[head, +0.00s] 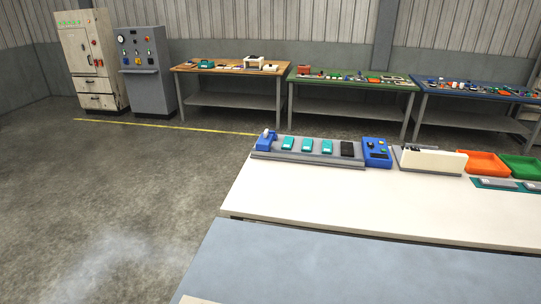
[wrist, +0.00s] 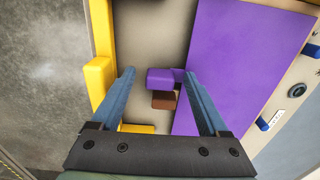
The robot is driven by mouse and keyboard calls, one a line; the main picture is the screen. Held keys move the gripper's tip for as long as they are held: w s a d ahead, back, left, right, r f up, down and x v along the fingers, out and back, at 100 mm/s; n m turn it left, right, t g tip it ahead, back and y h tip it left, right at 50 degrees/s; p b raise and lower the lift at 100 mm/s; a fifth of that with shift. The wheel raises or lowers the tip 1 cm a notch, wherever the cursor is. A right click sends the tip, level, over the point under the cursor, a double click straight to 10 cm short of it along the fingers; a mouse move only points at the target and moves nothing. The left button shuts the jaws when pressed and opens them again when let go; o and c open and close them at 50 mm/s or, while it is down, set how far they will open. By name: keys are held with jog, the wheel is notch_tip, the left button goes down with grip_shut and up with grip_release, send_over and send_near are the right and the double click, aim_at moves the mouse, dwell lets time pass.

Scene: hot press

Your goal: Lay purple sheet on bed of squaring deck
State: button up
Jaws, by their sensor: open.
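In the wrist view, a large flat purple sheet (wrist: 245,60) covers the right part of a beige bed (wrist: 150,35) edged with yellow stops (wrist: 98,78), apparently the squaring deck. A small purple tab (wrist: 160,78) juts left from the sheet. A brown block (wrist: 163,100) shows just below the tab. My gripper (wrist: 160,76) is open, its two blue-grey fingers on either side of the tab, with a gap left of it. Whether the sheet rests fully on the bed cannot be told. The head view shows neither gripper, sheet nor deck.
In the head view, a white table (head: 330,195) holds fixtures and bins, with open floor (head: 110,190) at left.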

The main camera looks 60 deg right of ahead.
notch_tip(320, 180, up, 13)
jog(key=b, duration=0.1)
jog(key=shift+f, duration=0.15)
jog(key=w+r+n+t+h+b, duration=0.1)
jog(key=w+r+n+t+h, duration=0.1)
jog(key=w+r+n+t, duration=0.5)
jog(key=w+r+n+h+b, duration=0.1)
jog(key=w+r+n+b, duration=0.1)
jog(key=w+r, duration=0.65)
jog(key=w+a+r+n+t+h+b, duration=0.1)
jog(key=w+a+r+n+t, duration=0.1)
jog(key=w+r+n+t, duration=0.4)
jog(key=w+a+r+n+t, duration=0.15)
jog(key=w+r, duration=0.25)
jog(key=r, duration=0.4)
jog(key=s+a+r+n+t+y+b, duration=0.1)
jog(key=s+a+r+n+t, duration=0.2)
jog(key=r, duration=0.6)
jog(key=s+a+r+n+t+y+b, duration=0.1)
jog(key=s+a+r+n+t, duration=0.3)
jog(key=r, duration=0.6)
jog(key=s+a+r+n+t+y+b, duration=0.1)
jog(key=s+a+r+n+t, duration=0.3)
jog(key=r, duration=0.6)
jog(key=a+n+t+y, duration=0.1)
jog(key=a+n+t, duration=0.1)
jog(key=a+n, duration=0.1)
jog(key=shift+a+n, duration=0.2)
jog(key=shift+n, duration=0.25)
